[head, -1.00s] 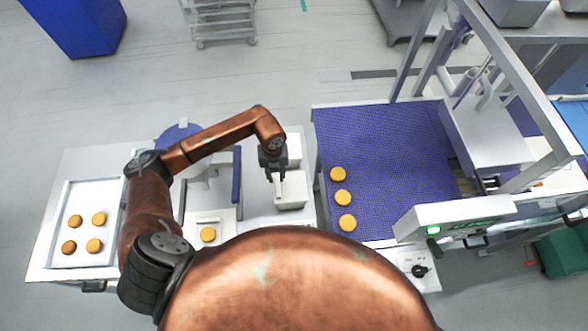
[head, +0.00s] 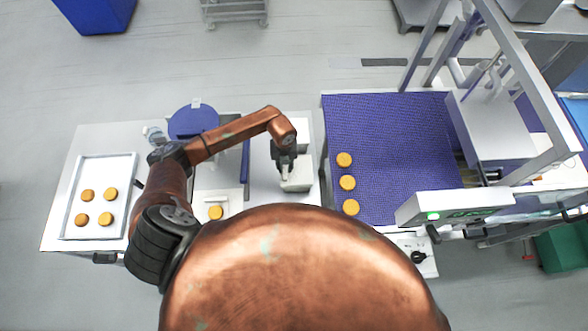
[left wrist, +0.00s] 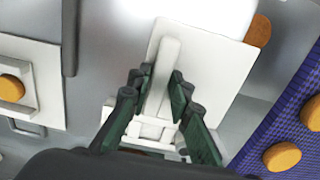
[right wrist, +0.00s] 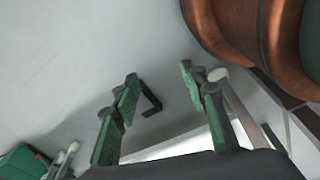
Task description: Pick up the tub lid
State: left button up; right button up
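The tub lid (left wrist: 205,65) is a pale square plate with a raised bar handle (left wrist: 163,75), seen in the left wrist view. In the head view it tops the white tub (head: 297,180) on the table, left of the purple belt. My left gripper (left wrist: 155,85) is open above the lid, its green-padded fingers on either side of the bar. A gap shows at the left finger; whether the right finger touches the bar I cannot tell. My right gripper (right wrist: 160,90) is open and empty over grey floor in the right wrist view and is not visible in the head view.
Several orange rounds lie on a white tray (head: 133,170) at left, and three on the purple belt (head: 390,120). One round (head: 215,212) sits on a white plate. A machine frame (head: 530,90) stands over the belt's right side.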

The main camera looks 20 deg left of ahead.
pick_arm(q)
jog(key=shift+r, duration=0.1)
grip_shut()
pick_arm(e)
jog(key=shift+s, duration=0.8)
jog(key=shift+w, duration=0.25)
pick_arm(q)
jog(key=shift+r, duration=0.1)
pick_arm(e)
jog(key=shift+f, duration=0.1)
pick_arm(q)
jog(key=shift+r+b, duration=0.5)
jog(key=shift+r, duration=0.05)
jog(key=shift+w+r+b, duration=0.1)
jog(key=shift+r+b, duration=0.3)
jog(key=shift+r, duration=0.25)
jog(key=s+d+r, duration=0.4)
jog(key=s+r, duration=0.9)
jog(key=r, duration=0.2)
jog(key=shift+s+d+r+b, duration=0.15)
jog(key=shift+s+r+b, duration=0.05)
jog(key=shift+s+b, duration=0.1)
pick_arm(e)
jog(key=shift+f, duration=1.1)
